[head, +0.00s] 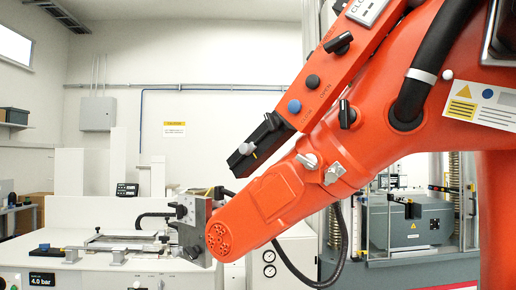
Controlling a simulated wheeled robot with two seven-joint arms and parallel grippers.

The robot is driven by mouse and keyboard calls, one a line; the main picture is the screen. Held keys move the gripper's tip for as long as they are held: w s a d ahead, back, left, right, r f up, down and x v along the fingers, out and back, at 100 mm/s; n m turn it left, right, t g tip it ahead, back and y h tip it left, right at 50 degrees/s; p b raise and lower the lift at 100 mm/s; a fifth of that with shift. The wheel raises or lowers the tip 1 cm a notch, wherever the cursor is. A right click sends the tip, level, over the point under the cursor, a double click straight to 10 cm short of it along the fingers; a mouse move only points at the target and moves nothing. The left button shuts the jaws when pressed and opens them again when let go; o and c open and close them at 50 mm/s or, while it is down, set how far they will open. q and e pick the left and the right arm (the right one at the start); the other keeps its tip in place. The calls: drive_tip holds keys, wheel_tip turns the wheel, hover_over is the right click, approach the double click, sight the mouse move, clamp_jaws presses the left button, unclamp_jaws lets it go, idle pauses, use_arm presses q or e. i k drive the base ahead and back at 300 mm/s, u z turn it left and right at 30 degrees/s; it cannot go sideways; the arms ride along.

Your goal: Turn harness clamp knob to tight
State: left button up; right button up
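A large orange robot arm (268,200) fills the right half of the head view. A black hose (432,62) runs along its upper part, with a light band around it. Several knobs and buttons sit on the arm: a black knob (347,114), another black knob (338,43) on the panel, and two silver knobs, one (307,161) left of the other (334,173). None carries a readable harness clamp label, so I cannot tell which is the clamp knob or how it is set. Neither of my own grippers is in view.
A grey tool head (190,226) is at the orange arm's lower left end, over a white bench (60,262) with a 4.0 bar display (48,279). A grey machine (412,222) stands behind the arm at right. A white wall (210,70) is at the back.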

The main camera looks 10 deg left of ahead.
sight(273, 124)
drive_tip(key=z, duration=2.1)
drive_tip(key=k, duration=0.95)
drive_tip(key=u, duration=0.75)
